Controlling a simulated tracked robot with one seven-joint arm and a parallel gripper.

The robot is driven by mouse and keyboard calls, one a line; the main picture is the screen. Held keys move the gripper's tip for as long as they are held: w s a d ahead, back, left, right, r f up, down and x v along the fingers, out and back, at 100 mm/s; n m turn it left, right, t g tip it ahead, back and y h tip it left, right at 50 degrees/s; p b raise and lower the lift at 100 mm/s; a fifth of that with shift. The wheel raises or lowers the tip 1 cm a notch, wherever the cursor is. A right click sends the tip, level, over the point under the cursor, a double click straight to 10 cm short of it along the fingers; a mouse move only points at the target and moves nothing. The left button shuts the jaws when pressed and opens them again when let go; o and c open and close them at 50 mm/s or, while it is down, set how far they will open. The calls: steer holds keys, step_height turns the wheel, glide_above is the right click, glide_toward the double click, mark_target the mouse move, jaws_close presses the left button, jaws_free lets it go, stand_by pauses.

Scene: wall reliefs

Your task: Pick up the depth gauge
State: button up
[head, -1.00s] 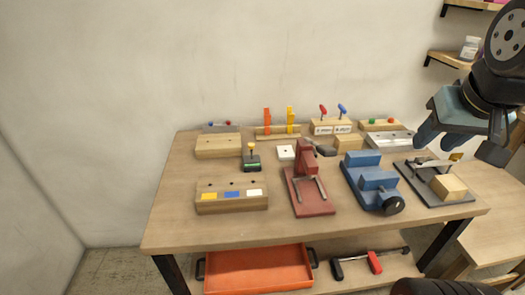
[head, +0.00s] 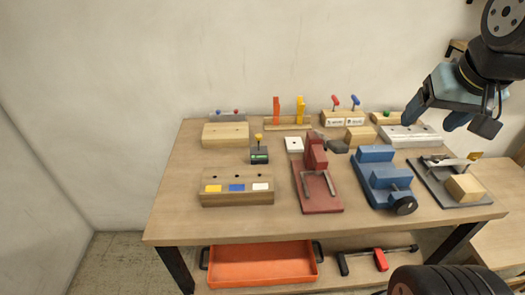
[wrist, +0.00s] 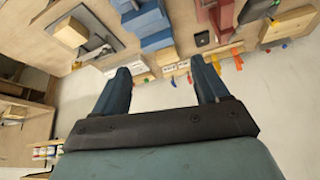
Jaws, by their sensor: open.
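The thing that looks like the depth gauge (head: 259,155) is a small dark block with a green strip and a yellow knob on top. It stands on the workbench (head: 170,212), left of centre, behind a wooden block with coloured labels. My gripper (head: 434,116) is high at the right, well away from the gauge. Its two blue fingers are apart with nothing between them; they also show in the wrist view (wrist: 160,68).
A labelled wooden block (head: 237,195), a red press (head: 317,185), a white square (head: 294,145) and a plain wooden block (head: 225,136) surround the gauge. A blue vise (head: 382,180) and a clamp fixture (head: 450,182) stand right. Orange and yellow uprights (head: 288,112) are behind.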

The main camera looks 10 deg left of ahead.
steer(key=shift+o, duration=1.3)
steer(key=w+a+f, duration=0.1)
steer(key=w+a, duration=0.4)
steer(key=w, duration=0.1)
steer(key=shift+w+f+g+y, duration=0.15)
steer(key=shift+f+g+y, duration=0.2)
steer(key=shift+g+y, duration=0.05)
steer(key=n, duration=0.3)
glide_above(259, 151)
steer(key=s+d, duration=0.1)
steer(key=s, duration=0.4)
step_height(259, 151, down, 12)
steer(key=f, duration=0.1)
steer(key=shift+m, duration=0.3)
steer(key=shift+x, duration=6.05)
steer(key=shift+s+d+f, duration=0.1)
steer(key=shift+s+d, duration=0.05)
steer(key=c, duration=1.2)
steer(key=shift+c, duration=0.2)
